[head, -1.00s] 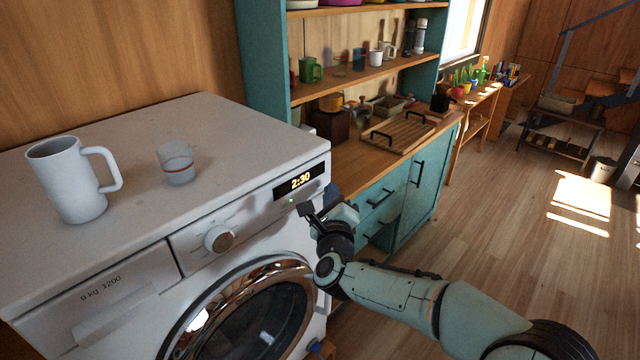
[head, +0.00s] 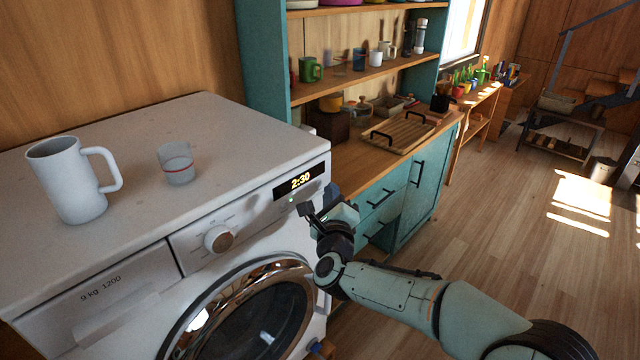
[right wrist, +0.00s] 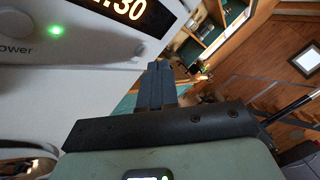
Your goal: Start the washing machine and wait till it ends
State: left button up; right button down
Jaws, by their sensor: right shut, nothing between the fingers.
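The white washing machine (head: 150,225) stands at the left in the head view, with its round door (head: 262,322) closed. Its display (head: 299,181) reads 2:30, and a dial (head: 219,238) sits left of it. My right gripper (head: 305,209) is shut and empty, just in front of the panel below the display. In the right wrist view its fingers (right wrist: 160,70) are together, apart from the power button (right wrist: 14,25). A green light (right wrist: 56,30) glows beside that button. My left gripper is not in view.
A white mug (head: 68,180) and a glass (head: 176,164) stand on the machine's top. A teal cabinet (head: 425,185) with a wooden counter and a tray (head: 398,133) is to the right. The wooden floor (head: 520,260) at the right is open.

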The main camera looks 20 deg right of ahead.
jog(key=shift+w, duration=0.1)
jog(key=shift+w+a, duration=0.15)
jog(key=shift+w, duration=0.1)
jog(key=shift+w+a+b, duration=0.15)
jog(key=shift+w+b, duration=0.15)
dwell(0.6)
dwell(0.3)
jog(key=shift+s+d+b, duration=0.3)
jog(key=shift+s+b, duration=0.4)
jog(key=shift+b, duration=0.05)
